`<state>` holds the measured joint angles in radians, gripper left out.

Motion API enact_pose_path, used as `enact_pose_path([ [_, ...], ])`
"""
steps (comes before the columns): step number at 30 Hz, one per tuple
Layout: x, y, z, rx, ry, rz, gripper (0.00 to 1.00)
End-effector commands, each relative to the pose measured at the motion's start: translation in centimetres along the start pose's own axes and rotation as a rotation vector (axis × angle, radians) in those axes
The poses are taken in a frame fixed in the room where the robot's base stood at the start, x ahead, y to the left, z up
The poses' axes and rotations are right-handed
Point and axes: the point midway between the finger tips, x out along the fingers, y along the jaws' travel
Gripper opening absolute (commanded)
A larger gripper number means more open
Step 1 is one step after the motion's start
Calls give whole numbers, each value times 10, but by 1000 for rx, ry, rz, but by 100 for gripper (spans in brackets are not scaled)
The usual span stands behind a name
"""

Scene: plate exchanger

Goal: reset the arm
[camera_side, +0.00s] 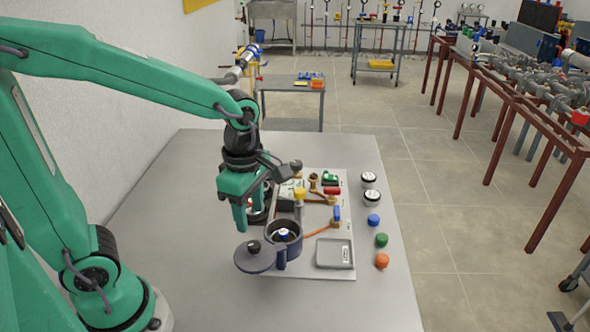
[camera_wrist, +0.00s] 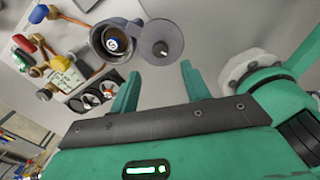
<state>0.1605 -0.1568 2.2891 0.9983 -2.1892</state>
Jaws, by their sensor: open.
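My gripper (camera_side: 254,220) hangs over the table at the left part of a white board, its fingers pointing down. In the wrist view my gripper (camera_wrist: 160,72) has its two green fingers apart with nothing between them. A dark round pot (camera_side: 284,245) stands just in front of it on the board, open at the top, with a blue-and-white piece inside. The pot's round lid (camera_side: 258,260) with a black knob lies out to the left of the pot's opening. In the wrist view the lid (camera_wrist: 150,45) and pot (camera_wrist: 98,40) appear beyond the fingertips.
The board carries valves with red, yellow and blue handles, copper pipes, gauges and a grey square tray (camera_side: 334,262). The table's front and left are clear. A white wall stands left.

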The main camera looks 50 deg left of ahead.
Motion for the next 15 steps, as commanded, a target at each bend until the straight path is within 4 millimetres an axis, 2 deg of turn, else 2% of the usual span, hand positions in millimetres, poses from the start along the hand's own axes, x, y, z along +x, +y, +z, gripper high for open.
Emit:
enact_pose_path([
  [5, -7, -1, -5, 128, -17, 29, 47],
  [15, -27, -4, -18, 544, -40, 130, 47],
])
